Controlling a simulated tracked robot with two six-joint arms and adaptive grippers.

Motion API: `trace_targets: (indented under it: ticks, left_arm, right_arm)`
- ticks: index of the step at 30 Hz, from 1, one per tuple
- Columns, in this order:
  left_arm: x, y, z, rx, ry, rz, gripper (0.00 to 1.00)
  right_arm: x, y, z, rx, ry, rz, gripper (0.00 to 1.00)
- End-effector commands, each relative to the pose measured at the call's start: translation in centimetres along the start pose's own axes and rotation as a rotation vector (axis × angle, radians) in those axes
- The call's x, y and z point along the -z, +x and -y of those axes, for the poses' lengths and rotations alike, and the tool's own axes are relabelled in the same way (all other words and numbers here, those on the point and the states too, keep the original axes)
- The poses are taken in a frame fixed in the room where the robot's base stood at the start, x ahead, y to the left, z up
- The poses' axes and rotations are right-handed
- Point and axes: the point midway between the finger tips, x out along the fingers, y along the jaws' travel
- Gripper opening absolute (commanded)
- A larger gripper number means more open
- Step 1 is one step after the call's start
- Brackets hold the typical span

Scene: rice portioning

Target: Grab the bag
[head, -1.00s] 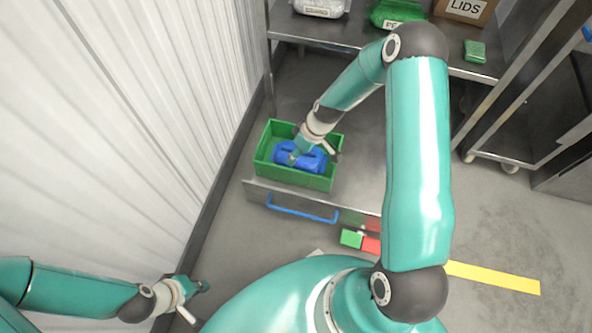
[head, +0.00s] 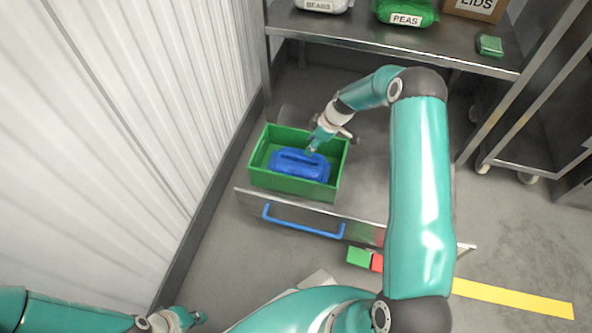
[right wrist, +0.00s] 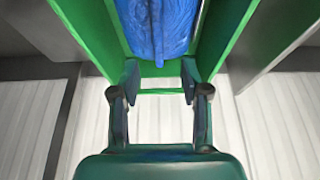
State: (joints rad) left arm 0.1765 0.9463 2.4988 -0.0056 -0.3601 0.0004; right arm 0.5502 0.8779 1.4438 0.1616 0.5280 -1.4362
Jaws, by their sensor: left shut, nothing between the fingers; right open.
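A blue bag (head: 300,165) lies in a green crate (head: 268,184) that sits in an open metal drawer. My right gripper (head: 312,146) is above the crate near the bag's far edge. In the right wrist view the right gripper (right wrist: 160,80) is open and empty, and the bag (right wrist: 158,28) shows ahead of and between its fingers, inside the green crate walls. My left gripper (head: 196,318) is at the bottom left of the head view, shut and empty, far from the crate.
The drawer has a blue handle (head: 302,222) at its front. A shelf above holds a green peas bag (head: 405,13), a beans bag (head: 322,4), a lids box (head: 476,7) and a small green packet (head: 490,45). A white corrugated wall (head: 120,130) stands at the left.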

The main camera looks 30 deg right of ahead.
Motion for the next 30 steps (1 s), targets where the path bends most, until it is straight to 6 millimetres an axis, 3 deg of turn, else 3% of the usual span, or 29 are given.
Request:
trace_targets:
  ticks: [3,13,22,30]
  left_arm:
    - [0.0,0.8,0.3,0.000,0.000,0.000,0.00]
    - [0.0,1.4,0.5,0.000,0.000,0.000,0.00]
    - [0.0,3.1,1.1,0.000,0.000,0.000,0.00]
    - [0.0,3.1,1.1,0.000,0.000,0.000,0.00]
  right_arm:
    - [-0.1,2.5,0.1,0.002,0.000,0.000,0.46]
    - [0.0,4.6,0.0,0.000,0.000,0.000,0.46]
    - [0.1,8.7,-0.2,0.001,-0.001,0.000,0.46]
    - [0.2,9.1,-0.2,0.000,-0.001,0.000,0.46]
